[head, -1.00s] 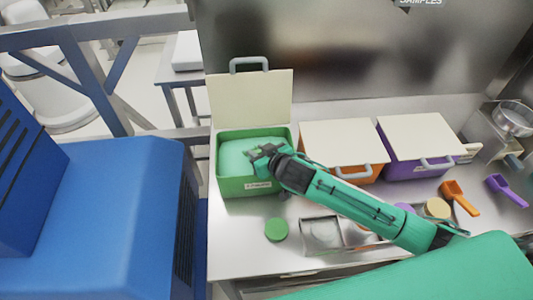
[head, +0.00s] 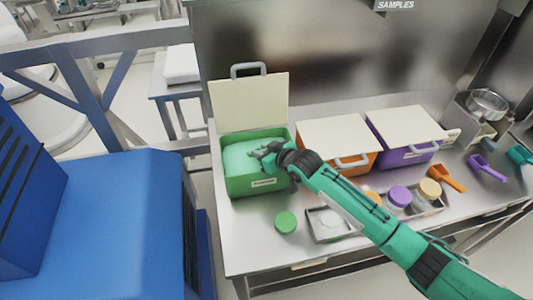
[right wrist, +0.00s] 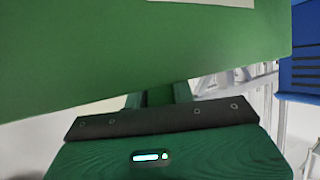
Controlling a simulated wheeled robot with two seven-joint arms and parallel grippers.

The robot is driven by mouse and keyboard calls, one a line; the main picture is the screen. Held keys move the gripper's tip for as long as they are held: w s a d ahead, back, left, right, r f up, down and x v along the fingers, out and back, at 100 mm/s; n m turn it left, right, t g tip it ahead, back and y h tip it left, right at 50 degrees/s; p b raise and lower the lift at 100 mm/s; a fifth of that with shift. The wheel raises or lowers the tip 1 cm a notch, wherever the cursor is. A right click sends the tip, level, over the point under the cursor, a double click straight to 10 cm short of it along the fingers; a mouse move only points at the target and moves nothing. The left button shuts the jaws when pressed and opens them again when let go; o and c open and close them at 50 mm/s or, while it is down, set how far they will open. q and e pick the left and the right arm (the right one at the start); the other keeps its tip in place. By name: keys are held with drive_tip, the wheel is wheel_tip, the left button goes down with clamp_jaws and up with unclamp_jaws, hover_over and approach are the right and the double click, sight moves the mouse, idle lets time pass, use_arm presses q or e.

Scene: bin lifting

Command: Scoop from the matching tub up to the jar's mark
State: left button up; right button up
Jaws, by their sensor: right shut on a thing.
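The green tub (head: 257,187) stands open at the left of the bench, its pale lid (head: 249,102) raised behind it. Pale green material (head: 238,160) fills much of it. My right gripper (head: 262,152) is over the tub's opening at its right side, shut on what looks like a green scoop, mostly hidden. In the right wrist view, the tub's green wall (right wrist: 150,60) fills the upper part and hides the fingertips. A clear, open jar (head: 330,222) sits in a metal tray in front. A green lid (head: 286,222) lies left of it. My left gripper is not in view.
Closed orange (head: 362,163) and purple (head: 407,156) tubs stand to the right. Orange (head: 447,178), purple (head: 487,168) and teal (head: 520,156) scoops lie farther right. Purple-topped (head: 399,196) and tan-topped (head: 430,188) jars stand in the tray. A steel bowl (head: 487,101) is at the back right.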

wheel_tip(320, 180, up, 2)
drive_tip(key=shift+p, duration=0.45)
drive_tip(key=r+t+y+b, duration=0.1)
drive_tip(key=r, duration=0.1)
drive_tip(key=r+t+b, duration=0.1)
drive_tip(key=r, duration=0.2)
drive_tip(key=s+r+t+y+b, duration=0.1)
drive_tip(key=r, duration=0.2)
drive_tip(key=shift+d+r+y+b, duration=0.25)
drive_tip(key=shift+d+y+b, duration=0.05)
drive_tip(key=shift+d+b, duration=0.1)
drive_tip(key=shift+d+r+t+y+b, duration=0.15)
drive_tip(key=shift+t+y+b, duration=0.3)
drive_tip(key=shift+b, duration=0.55)
drive_tip(key=shift+s, duration=0.1)
idle(0.5)
